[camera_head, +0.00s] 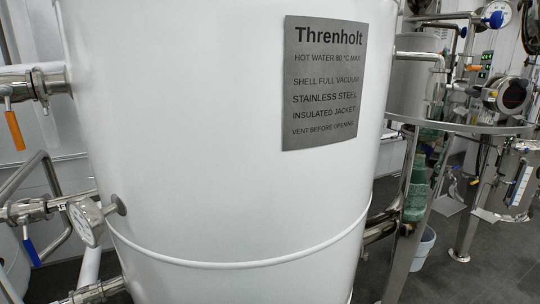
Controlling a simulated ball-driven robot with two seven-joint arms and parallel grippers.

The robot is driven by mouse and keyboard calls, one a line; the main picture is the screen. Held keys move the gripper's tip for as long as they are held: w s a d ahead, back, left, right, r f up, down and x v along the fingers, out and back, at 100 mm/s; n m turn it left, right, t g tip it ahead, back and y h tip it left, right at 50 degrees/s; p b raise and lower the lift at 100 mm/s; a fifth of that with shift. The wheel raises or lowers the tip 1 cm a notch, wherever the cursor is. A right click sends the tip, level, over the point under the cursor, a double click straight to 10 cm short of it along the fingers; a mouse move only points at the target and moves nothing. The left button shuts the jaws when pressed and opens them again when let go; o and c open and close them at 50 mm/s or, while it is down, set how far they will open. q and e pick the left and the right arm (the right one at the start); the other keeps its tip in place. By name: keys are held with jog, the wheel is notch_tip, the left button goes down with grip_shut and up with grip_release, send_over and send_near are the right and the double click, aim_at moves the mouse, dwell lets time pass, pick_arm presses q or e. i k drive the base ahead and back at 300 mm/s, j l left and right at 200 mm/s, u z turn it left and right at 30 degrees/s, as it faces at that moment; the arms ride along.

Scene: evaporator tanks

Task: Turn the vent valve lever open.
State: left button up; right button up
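An orange lever (15,130) hangs down, slightly tilted, from a valve on the steel pipe (32,82) at the upper left, beside the white tank (215,150). A blue lever (31,252) hangs from a valve on a lower pipe (30,210) at the left edge. No label shows which of the two valves is the vent valve. Neither of my grippers is in view.
The white tank fills the middle, with a grey nameplate (325,82) on it. A round gauge (88,222) sticks out at its lower left. Steel vessels and piping (418,85) crowd the right. A bucket (423,250) stands behind the tank, and dark floor (500,270) shows at lower right.

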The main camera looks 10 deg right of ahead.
aim_at(474, 93)
jog(key=k+l+z, duration=0.1)
jog(key=l+z, duration=0.8)
jog(key=k+l, duration=0.05)
jog(key=l, duration=0.05)
